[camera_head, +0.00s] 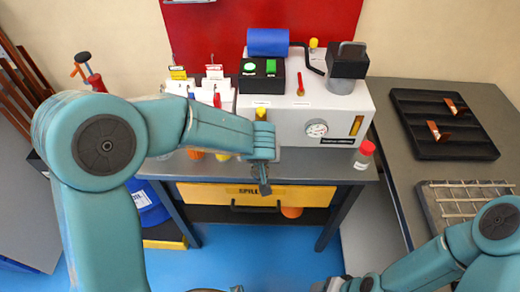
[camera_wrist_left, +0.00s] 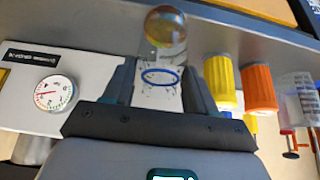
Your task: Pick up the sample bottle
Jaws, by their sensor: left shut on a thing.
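The sample bottle shows in the left wrist view as a clear rounded body (camera_wrist_left: 165,28) with an amber tint and a white label with a blue oval ring (camera_wrist_left: 160,76). My left gripper (camera_wrist_left: 160,88) is shut on it, with one dark finger on each side of the label. In the head view my left gripper (camera_head: 263,180) is at the front edge of the bench, in front of the white machine. There the wrist and fingers hide most of the bottle. My right gripper (camera_head: 342,285) is only partly in view at the bottom edge, and its fingers are not clear.
The white machine (camera_head: 340,103) with a round gauge (camera_head: 316,128) stands behind. A red-capped bottle (camera_head: 364,155) is to its right. Yellow (camera_wrist_left: 222,80) and orange (camera_wrist_left: 259,88) containers stand close beside the left gripper. A black rack (camera_head: 440,125) lies on the right-hand bench.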

